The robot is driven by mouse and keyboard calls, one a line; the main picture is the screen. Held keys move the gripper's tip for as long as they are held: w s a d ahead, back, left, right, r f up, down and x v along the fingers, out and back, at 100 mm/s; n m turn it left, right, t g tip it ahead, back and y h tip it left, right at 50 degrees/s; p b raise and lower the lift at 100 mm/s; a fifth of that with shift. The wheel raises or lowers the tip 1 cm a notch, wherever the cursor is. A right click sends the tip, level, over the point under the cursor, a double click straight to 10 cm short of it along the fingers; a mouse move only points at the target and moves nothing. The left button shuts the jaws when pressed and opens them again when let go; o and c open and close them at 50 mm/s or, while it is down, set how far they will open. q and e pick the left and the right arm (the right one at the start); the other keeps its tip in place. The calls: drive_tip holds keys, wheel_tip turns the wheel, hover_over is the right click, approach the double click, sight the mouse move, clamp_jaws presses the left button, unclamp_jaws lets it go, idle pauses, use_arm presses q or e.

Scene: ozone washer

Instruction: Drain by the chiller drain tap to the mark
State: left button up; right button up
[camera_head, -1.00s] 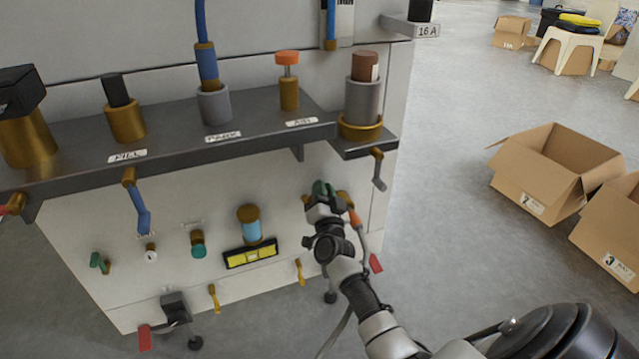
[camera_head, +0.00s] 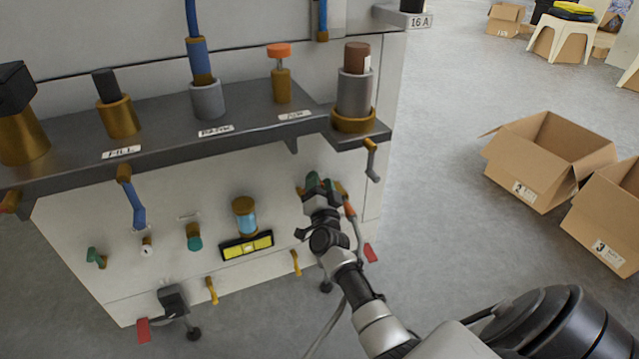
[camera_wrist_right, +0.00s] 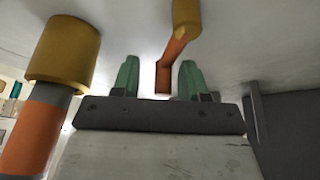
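In the head view my right gripper (camera_head: 318,183) is close to the front of the white cabinet (camera_head: 130,270), below the grey shelf's right end. The right wrist view shows its two green fingertips (camera_wrist_right: 159,78) apart. An orange lever (camera_wrist_right: 170,62) hangs from a brass fitting (camera_wrist_right: 186,14) and shows in the gap between them; I cannot see contact. Left of the fingers is a brass collar (camera_wrist_right: 63,50) with an orange piece (camera_wrist_right: 32,135) below. A sight glass with blue liquid (camera_head: 246,222) sits above a yellow, black-framed plate (camera_head: 247,246). My left gripper is out of view.
The grey shelf (camera_head: 70,165) juts out above with several fittings. A blue crank handle (camera_head: 136,208) and a brass crank (camera_head: 371,160) hang below it. A red tag (camera_head: 370,253) hangs right of my gripper. Open cardboard boxes (camera_head: 535,175) stand on the floor at right.

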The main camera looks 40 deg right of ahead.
drive_tip(key=shift+r, duration=0.1)
drive_tip(key=shift+s+a, duration=0.25)
drive_tip(key=shift+s, duration=0.05)
drive_tip(key=p+v, duration=0.3)
drive_tip(key=v, duration=0.7)
drive_tip(key=shift+f, duration=0.2)
drive_tip(key=shift+r, duration=0.1)
